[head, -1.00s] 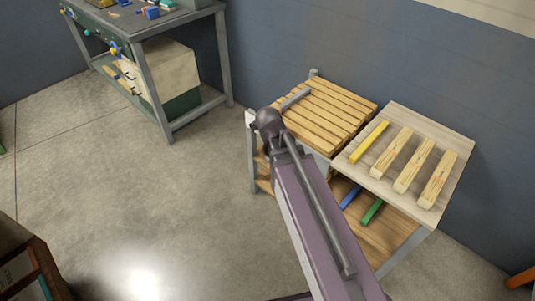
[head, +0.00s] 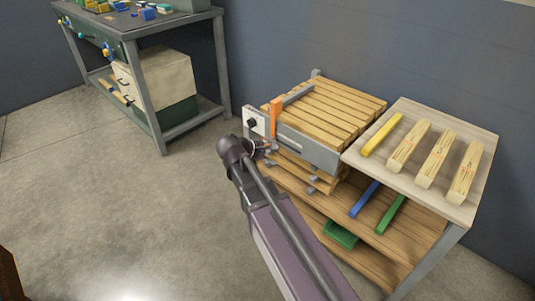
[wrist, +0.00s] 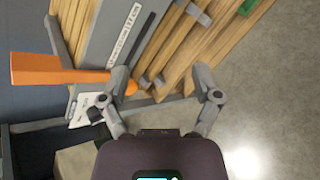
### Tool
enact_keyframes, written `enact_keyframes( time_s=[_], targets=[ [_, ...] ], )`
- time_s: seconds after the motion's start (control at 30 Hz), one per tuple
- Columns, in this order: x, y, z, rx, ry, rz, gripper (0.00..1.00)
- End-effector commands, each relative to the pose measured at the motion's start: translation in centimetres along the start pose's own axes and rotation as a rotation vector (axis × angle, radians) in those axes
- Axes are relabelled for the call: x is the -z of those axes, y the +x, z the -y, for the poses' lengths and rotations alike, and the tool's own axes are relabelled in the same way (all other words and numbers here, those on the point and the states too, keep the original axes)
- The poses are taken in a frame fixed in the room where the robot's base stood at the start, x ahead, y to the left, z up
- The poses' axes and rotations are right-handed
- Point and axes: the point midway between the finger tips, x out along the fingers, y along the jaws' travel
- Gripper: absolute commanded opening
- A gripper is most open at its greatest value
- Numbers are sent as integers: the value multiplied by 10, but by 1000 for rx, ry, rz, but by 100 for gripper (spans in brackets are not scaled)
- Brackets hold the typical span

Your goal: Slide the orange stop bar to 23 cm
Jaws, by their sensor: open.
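In the wrist view the stop bar (wrist: 50,69) lies at the left, with a round orange end near my gripper's left finger.
A board with a yellow strip (head: 382,135) and several wooden blocks (head: 437,158) stands at the right. Blue (head: 364,198) and green (head: 391,214) strips lie on the shelf below. A workbench (head: 130,35) stands at the back left.

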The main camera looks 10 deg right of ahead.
Motion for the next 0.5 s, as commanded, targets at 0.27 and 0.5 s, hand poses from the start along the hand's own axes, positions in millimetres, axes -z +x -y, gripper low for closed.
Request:
enact_keyframes(
  time_s=[0.27, 0.5],
  targets=[
    [50, 11, 5, -160, -196, 93, 81],
    [89, 9, 6, -291, -360, 191, 81]
  ],
)
